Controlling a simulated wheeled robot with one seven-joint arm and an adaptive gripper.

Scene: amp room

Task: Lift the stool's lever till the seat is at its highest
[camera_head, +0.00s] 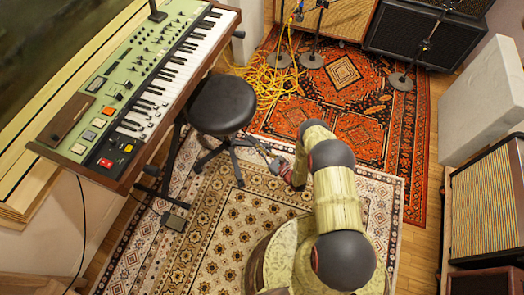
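The stool has a round black seat (222,103) on dark splayed legs (236,165), and it stands upright beside the keyboard. My arm reaches from the lower right toward the stool's right side. My gripper (268,158) is low, below seat height in the picture, just right of the stool's base. A thin dark shape runs between the gripper and the stool. I cannot tell whether it is the lever or part of my fingers. The gripper is too small here to show whether it is open or shut, or whether it touches the lever.
A green keyboard (125,95) on a stand is close on the stool's left. Yellow cables (268,82) and microphone stand bases (311,61) are behind on the red rug (365,130). Amplifiers (488,205) line the right.

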